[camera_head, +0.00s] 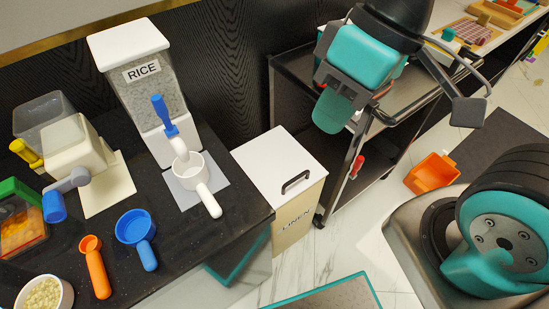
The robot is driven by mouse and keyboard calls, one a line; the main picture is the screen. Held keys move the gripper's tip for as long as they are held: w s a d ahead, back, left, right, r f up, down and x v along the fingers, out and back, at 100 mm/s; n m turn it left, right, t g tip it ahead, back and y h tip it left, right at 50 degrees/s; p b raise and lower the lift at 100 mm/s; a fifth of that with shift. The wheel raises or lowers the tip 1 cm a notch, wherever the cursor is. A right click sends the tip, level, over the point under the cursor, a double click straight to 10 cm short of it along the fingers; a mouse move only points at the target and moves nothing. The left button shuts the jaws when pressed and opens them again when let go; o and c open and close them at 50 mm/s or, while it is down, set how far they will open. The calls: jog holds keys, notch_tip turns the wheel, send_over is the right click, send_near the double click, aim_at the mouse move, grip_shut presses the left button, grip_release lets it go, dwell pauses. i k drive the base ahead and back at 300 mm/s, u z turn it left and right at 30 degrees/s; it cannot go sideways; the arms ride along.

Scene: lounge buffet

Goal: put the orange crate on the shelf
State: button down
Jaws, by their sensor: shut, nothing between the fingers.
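The orange crate (432,173) is a small open box on the floor, just right of the dark cart and left of my arm's base. I cannot tell whether it stands level or is tilted. My gripper (333,108) is at the upper middle, over the cart, well apart from the crate. It is shut and holds nothing. The cart has a dark top with a metal rail and a lower shelf (345,188). My gripper and arm hide part of the cart's top.
A white-lidded linen bin (279,164) stands left of the cart. The dark counter (190,245) holds a rice dispenser (149,91), a white cup (195,176), scoops and other containers. A red item (357,165) is at the cart's lower level. Some marble floor (322,255) is clear.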

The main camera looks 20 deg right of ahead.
aim_at(435, 172)
jog(key=z, duration=1.85)
jog(key=i, duration=1.05)
